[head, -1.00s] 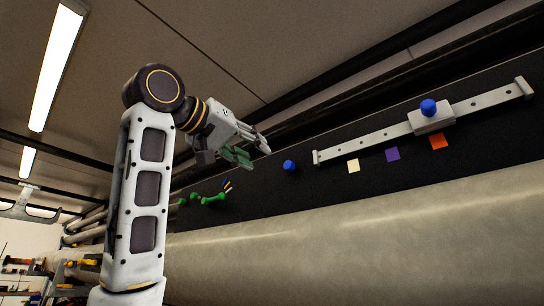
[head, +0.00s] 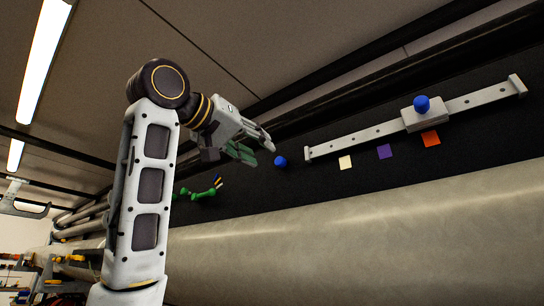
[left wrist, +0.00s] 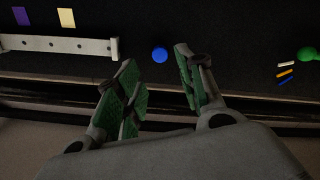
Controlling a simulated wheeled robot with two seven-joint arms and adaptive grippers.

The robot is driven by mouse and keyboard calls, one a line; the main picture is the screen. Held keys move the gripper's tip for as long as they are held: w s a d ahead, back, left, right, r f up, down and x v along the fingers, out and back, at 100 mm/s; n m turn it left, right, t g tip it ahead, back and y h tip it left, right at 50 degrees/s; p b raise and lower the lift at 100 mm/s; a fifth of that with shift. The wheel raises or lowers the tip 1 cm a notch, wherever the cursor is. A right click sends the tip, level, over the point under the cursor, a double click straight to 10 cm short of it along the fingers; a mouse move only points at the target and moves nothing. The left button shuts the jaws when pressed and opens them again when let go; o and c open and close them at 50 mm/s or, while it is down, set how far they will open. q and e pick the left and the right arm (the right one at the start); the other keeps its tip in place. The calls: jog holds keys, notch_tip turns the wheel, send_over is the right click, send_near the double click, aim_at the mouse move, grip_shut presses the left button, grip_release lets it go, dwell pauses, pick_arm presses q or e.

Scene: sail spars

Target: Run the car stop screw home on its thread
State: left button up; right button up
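A blue round knob (head: 422,103) sits on the car. A second blue knob (head: 280,161) stands alone on the panel, left of the track's near end. My left gripper (head: 256,146) is open and empty just left of this lone knob, apart from it. In the left wrist view the lone knob (left wrist: 160,55) shows beyond the gap between the green-padded fingers (left wrist: 155,62). The threads are not visible. My right gripper is not in view.
Cream (head: 345,162), purple (head: 384,151) and orange (head: 431,139) squares lie below the track. Green knobbed things (head: 205,192) and small coloured strips sit left on the panel. A large pale spar (head: 380,208) runs along below the panel. Dark rails run above it.

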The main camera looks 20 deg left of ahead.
aim_at(279, 163)
pick_arm(q)
jog(key=shift+p+x, duration=1.25)
jog(key=shift+x, duration=2.5)
jog(key=shift+w, duration=0.1)
grip_shut()
jog(key=m, duration=0.4)
jog(key=shift+m, duration=0.4)
jog(key=m, duration=0.4)
jog(key=shift+f, duration=0.1)
jog(key=m, duration=1.6)
jog(key=shift+f, duration=0.1)
jog(key=m, duration=0.4)
jog(key=shift+w, duration=0.1)
jog(key=m, duration=1)
jog(key=shift+d+m, duration=0.1)
jog(key=shift+m, duration=0.2)
jog(key=m, duration=0.4)
jog(key=shift+m, duration=0.4)
